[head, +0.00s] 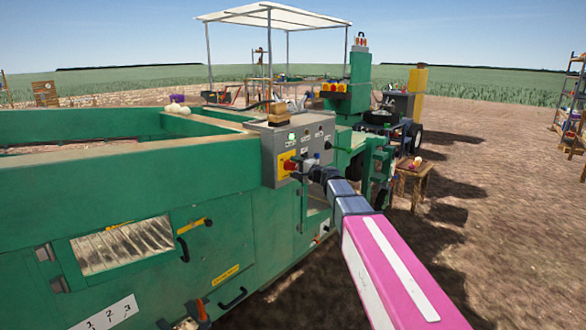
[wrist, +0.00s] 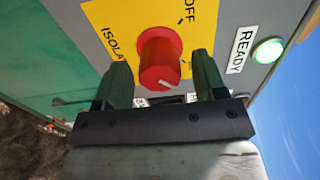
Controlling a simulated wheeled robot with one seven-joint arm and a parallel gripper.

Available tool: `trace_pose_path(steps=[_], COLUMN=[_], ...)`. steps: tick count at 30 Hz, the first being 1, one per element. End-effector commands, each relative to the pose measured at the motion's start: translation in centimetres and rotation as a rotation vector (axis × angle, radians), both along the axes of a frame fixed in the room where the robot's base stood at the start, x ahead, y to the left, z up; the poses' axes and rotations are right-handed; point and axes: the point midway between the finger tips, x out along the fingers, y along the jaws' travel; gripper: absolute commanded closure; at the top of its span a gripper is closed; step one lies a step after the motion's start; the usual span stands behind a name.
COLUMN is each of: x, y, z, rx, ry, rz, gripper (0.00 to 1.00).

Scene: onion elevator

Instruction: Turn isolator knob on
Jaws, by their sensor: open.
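The red isolator knob (wrist: 158,52) sits on a yellow plate (wrist: 106,14) on a grey control panel. In the wrist view its white pointer mark faces the lower edge of the picture, away from the OFF label at upper right. The ON label cannot be made out. My gripper (wrist: 161,62) is open, with one green finger on each side of the knob; gaps show, and I see no clear contact. In the head view the knob (head: 289,165) is at the panel's lower left, with my gripper (head: 306,163) right beside it.
A lit green READY light (wrist: 268,51) is on the panel (head: 268,140), which has other small controls. The panel is fixed to a long green machine (head: 130,185) with handles. A small wooden table (head: 412,178) stands behind my arm. Open soil lies at right.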

Motion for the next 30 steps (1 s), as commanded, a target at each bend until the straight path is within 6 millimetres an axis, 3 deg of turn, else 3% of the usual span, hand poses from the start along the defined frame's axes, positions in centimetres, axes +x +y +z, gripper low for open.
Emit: trace_pose_path(steps=[6,15,30], x=[-2.9,-5.4,-5.9], y=[-3.3,-6.8,-7.4], z=[0.0,0.0,-0.2], rx=[-0.001,-0.001,-0.005], ry=[0.001,0.001,0.001], rz=[-0.002,-0.001,0.001], gripper=[0.36,0.36,0.36])
